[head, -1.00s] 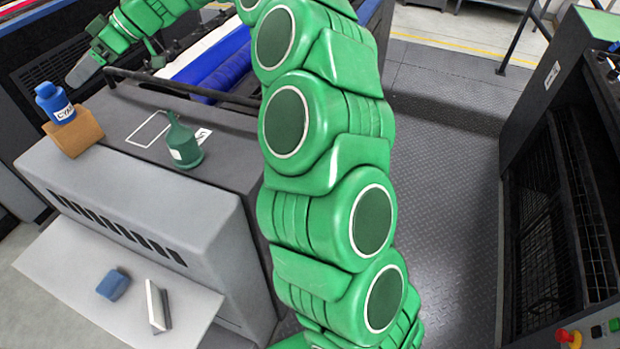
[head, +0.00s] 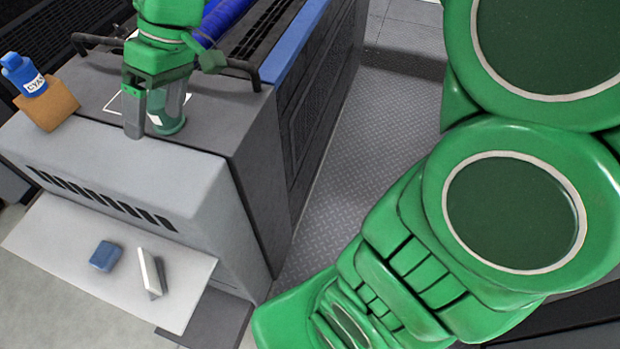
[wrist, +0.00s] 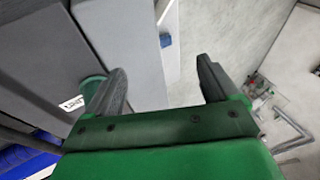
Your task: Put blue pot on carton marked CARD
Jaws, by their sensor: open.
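The blue pot (head: 24,75), with a white label reading roughly "CYA", stands upright at the far left in the head view. A brown carton (head: 48,104) is right by its base; the pot appears to rest on it, though I cannot be sure. I can read no marking on the carton. My gripper (head: 155,118) is open, with its fingers pointing down over the grey machine top, well to the right of the pot. A green bottle (head: 168,122) is partly hidden behind the fingers. It also shows beside the left finger in the wrist view (wrist: 90,86).
A white outline (head: 113,104) is marked on the machine top. Below, a pale shelf (head: 60,235) holds a blue block (head: 105,255) and a white-and-grey block (head: 149,272). Dark rails and a blue roller (head: 222,20) lie behind my gripper.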

